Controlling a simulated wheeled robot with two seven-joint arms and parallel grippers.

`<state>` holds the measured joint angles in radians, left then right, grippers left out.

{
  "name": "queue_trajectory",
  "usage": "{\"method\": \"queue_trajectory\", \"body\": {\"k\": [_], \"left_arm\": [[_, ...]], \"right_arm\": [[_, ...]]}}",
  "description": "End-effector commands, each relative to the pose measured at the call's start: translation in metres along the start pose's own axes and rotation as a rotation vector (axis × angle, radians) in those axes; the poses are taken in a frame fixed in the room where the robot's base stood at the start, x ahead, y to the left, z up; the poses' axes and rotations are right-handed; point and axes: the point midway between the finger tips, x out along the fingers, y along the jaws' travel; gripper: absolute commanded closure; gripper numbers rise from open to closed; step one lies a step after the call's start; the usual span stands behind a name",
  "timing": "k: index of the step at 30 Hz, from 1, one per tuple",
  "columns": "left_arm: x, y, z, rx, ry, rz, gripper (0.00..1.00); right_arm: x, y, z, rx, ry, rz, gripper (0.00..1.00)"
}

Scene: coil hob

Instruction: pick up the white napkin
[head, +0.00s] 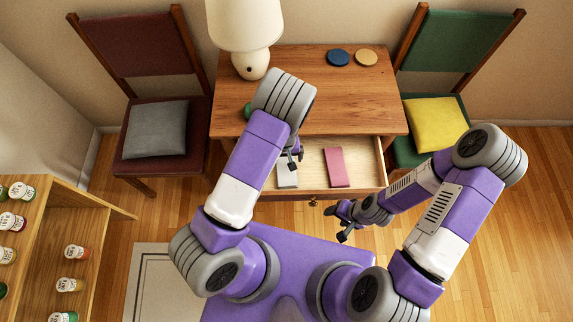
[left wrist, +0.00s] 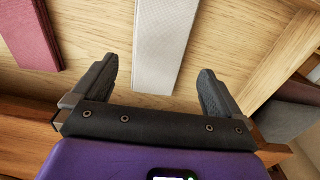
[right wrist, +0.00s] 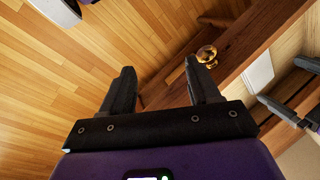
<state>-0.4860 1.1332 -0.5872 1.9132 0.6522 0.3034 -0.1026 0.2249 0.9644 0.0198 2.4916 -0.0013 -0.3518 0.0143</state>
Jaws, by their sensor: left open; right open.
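The white napkin (head: 287,176) lies folded in the open drawer (head: 312,170) of the wooden table, left of a pink napkin (head: 337,167). In the left wrist view the white napkin (left wrist: 161,45) is a flat pale strip seen between and beyond the fingertips. My left gripper (head: 293,158) is open over the drawer at the napkin, apart from it and empty; my forearm hides part of it. My right gripper (head: 343,222) is open and empty in front of the drawer, low and to the right. The right wrist view also shows the white napkin (right wrist: 258,72) in the drawer.
The drawer front has a brass knob (right wrist: 206,54). The tabletop (head: 345,100) holds a lamp (head: 247,30), a blue coaster (head: 338,57), a tan coaster (head: 366,57) and a partly hidden green item (head: 248,111). Chairs flank the table. A jar shelf (head: 45,240) stands at left.

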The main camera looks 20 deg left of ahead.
Motion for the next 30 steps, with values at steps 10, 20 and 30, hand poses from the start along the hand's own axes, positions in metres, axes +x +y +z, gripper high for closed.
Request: {"method": "queue_trajectory", "body": {"k": [10,20,30], "left_arm": [[0.047,0.002,0.006,0.000,0.001,0.000,0.00],[0.050,0.003,0.006,0.000,0.001,0.001,0.09],[0.050,0.003,0.006,0.000,0.001,0.001,0.52]], "right_arm": [[0.015,0.006,-0.001,0.000,0.001,0.000,0.39],[0.015,0.005,-0.001,0.000,0.001,0.000,0.39],[0.015,0.005,-0.001,0.000,0.001,0.000,0.39]]}}
